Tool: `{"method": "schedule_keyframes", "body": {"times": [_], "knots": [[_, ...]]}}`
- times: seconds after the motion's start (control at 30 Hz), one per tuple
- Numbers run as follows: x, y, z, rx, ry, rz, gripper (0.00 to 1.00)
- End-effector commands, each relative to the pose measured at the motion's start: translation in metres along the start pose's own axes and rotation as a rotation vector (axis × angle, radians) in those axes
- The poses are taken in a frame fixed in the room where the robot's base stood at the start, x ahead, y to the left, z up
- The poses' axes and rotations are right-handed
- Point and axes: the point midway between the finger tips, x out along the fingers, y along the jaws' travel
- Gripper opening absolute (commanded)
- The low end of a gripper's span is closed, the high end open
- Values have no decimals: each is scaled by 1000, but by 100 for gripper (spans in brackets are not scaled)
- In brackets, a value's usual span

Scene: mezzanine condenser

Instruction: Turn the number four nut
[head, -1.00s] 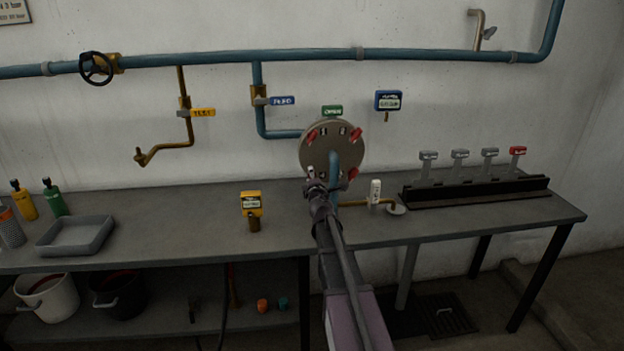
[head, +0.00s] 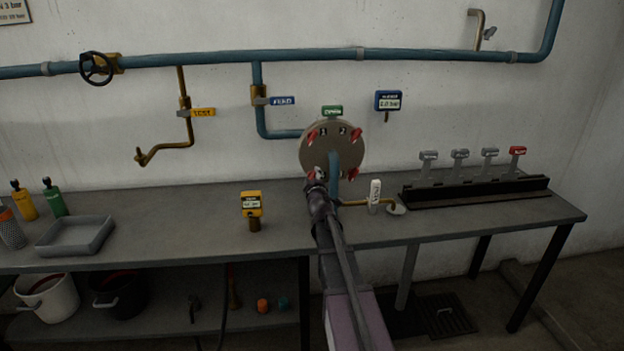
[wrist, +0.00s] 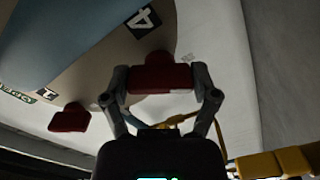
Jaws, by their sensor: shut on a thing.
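A round metal cover (head: 332,150) with red wing nuts around its rim stands above the bench in the head view. The number four label (wrist: 143,21) shows on the cover in the wrist view. Beside it, the red number four nut (wrist: 160,78) sits between the two fingers of my gripper (wrist: 162,80), which is shut on it. In the head view my gripper (head: 315,176) is at the cover's lower left rim and partly hides that nut. Another red nut (wrist: 69,118) lies near the number one label (wrist: 46,95), clear of my fingers.
A blue pipe (head: 334,172) runs in front of the cover. A yellow meter (head: 251,204) stands on the bench to the left. A white-tagged brass fitting (head: 375,194) and a rack of levers (head: 475,188) are to the right. A blue gauge (head: 388,101) is on the wall.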

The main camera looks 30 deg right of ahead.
Motion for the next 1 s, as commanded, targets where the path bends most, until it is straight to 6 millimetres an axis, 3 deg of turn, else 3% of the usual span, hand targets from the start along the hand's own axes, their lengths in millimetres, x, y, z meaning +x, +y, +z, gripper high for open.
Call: {"method": "schedule_keyframes", "body": {"times": [0.43, 0.47, 0.5, 1.0], "knots": [[2, 0, -1, 15, 3, 0, 30], [2, 0, -1, 15, 3, 0, 86], [2, 0, -1, 15, 3, 0, 98], [-1, 0, 0, 12, 1, 0, 100]]}}
